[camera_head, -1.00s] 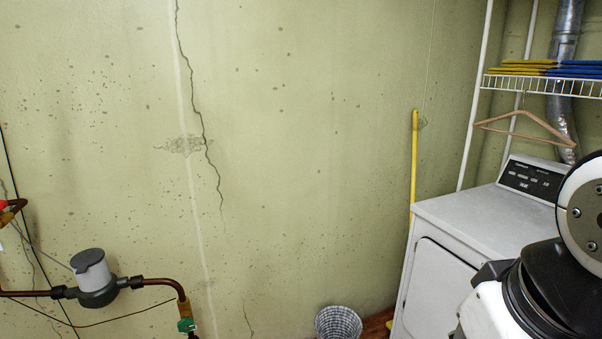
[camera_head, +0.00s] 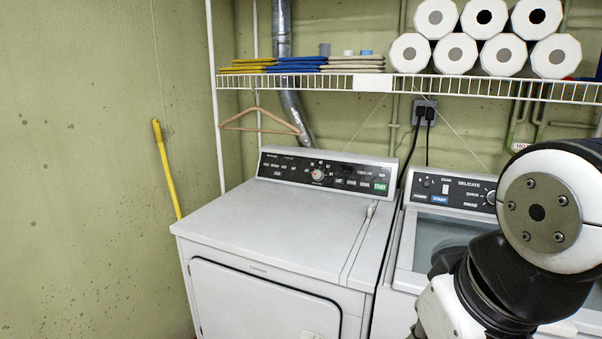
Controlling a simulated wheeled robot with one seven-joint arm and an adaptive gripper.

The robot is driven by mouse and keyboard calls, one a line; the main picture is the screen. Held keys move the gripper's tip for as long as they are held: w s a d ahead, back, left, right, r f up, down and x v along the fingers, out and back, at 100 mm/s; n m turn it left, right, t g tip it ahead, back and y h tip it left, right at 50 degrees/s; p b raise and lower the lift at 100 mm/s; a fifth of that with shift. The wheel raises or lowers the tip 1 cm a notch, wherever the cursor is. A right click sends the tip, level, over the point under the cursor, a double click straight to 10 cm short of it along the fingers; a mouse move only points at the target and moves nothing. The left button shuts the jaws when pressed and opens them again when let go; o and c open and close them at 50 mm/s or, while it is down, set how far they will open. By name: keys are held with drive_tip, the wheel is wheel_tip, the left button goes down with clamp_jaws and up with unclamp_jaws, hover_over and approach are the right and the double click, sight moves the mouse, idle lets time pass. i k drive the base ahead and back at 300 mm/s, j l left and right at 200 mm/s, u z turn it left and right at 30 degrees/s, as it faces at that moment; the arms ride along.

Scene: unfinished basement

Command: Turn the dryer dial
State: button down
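The white dryer (camera_head: 265,235) stands left of centre, with its door at the front. Its black control panel (camera_head: 345,175) runs along the back of the top. The round dial (camera_head: 317,174) sits near the panel's middle, and nothing touches it. Its setting is too small to read. My arm is at the right, in front of the washer. My gripper is not in view.
The washer (camera_head: 440,225) stands right of the dryer, with its own knob (camera_head: 491,197). A wire shelf (camera_head: 470,88) above carries folded cloths and paper rolls (camera_head: 455,53). A hanger (camera_head: 259,121) hangs from it. A yellow pole (camera_head: 166,168) leans on the left wall.

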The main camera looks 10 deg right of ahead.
sight(318, 175)
drive_tip(key=z, duration=0.2)
drive_tip(key=i+j+z, duration=0.45)
drive_tip(key=j, duration=0.25)
drive_tip(key=i+j+z, duration=0.2)
drive_tip(key=i+j, duration=0.15)
drive_tip(key=i+j+z, duration=0.25)
drive_tip(key=j, duration=0.3)
drive_tip(key=k, duration=0.05)
